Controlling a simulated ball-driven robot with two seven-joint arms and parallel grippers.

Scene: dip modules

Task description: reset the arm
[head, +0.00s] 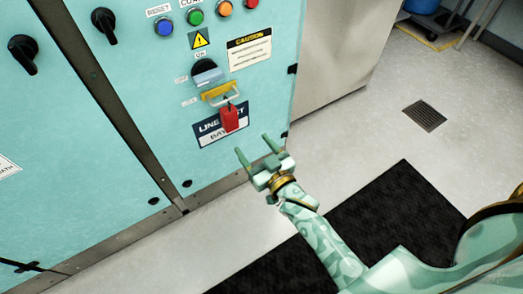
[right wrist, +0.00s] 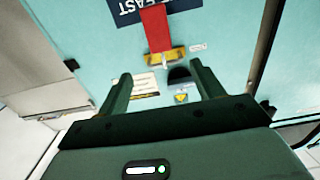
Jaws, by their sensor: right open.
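My right gripper (head: 254,144) is in the head view, in front of the lower right part of a teal cabinet (head: 120,125). Its two fingers are apart with nothing between them. In the right wrist view, the open fingers of this gripper (right wrist: 160,85) point toward the cabinet face. A red tag or padlock (head: 230,118) hangs from a yellow hasp (head: 219,91) beside a grey switch handle (head: 207,76). The red piece (right wrist: 156,28) and yellow hasp (right wrist: 165,56) also show in the right wrist view, apart from the fingers. My left gripper is not in view.
Coloured buttons (head: 195,17) and black knobs (head: 104,25) are on the cabinet. A dark mat (head: 395,215) lies on the pale floor (head: 340,140), with a drain grate (head: 424,115) beyond. A blue container (head: 421,5) stands at the top right. Open floor lies right of the cabinet.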

